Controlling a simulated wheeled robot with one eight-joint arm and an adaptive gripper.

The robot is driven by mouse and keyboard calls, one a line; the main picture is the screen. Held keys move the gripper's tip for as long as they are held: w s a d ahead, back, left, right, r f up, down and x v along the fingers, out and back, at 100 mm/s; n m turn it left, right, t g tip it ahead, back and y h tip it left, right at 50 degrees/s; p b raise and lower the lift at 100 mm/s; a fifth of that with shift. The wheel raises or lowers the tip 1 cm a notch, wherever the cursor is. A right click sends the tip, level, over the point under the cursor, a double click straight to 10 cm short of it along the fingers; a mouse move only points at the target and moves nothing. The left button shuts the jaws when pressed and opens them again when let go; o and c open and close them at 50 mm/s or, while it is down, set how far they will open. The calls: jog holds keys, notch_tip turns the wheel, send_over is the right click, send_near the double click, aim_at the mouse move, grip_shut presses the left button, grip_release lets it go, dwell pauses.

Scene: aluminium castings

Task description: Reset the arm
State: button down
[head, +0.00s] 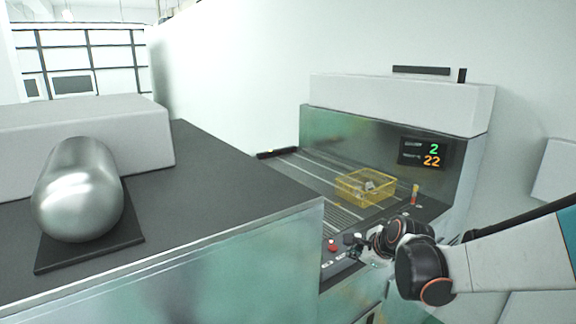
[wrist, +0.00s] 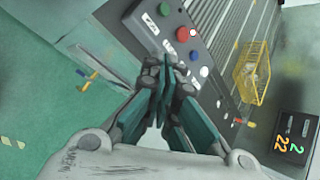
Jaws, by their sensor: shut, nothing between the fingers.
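My gripper (wrist: 165,84) is shut and empty in the wrist view. Its fingertips meet just in front of a control panel (wrist: 172,32) with red, green, blue and white buttons. In the head view my arm comes in from the right, and the gripper (head: 362,250) is small and dark beside the same panel. I cannot tell from these views whether the fingertips touch the panel.
A yellow basket (head: 366,187) with metal parts inside stands on the roller conveyor (head: 318,180). A display (head: 422,154) reads 2 and 22. At left, a shiny metal cylinder (head: 78,190) lies on a black plate on the dark counter (head: 215,175).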

jog(key=s+f+n+h+b, duration=0.1)
jog(key=s+f+n+b, duration=0.1)
jog(key=s+n+b, duration=0.2)
jog(key=s+f+n+g+b, duration=0.1)
jog(key=s+f+n+b, duration=0.2)
jog(key=s+n, duration=0.7)
jog(key=s+d+f+n+h+b, duration=0.1)
jog(key=s+n+b, duration=0.5)
jog(key=s, duration=1.1)
jog(key=shift+s+f+n+g+h, duration=0.15)
jog(key=shift+f+n+g+h, duration=0.15)
jog(key=shift+f+n, duration=0.6)
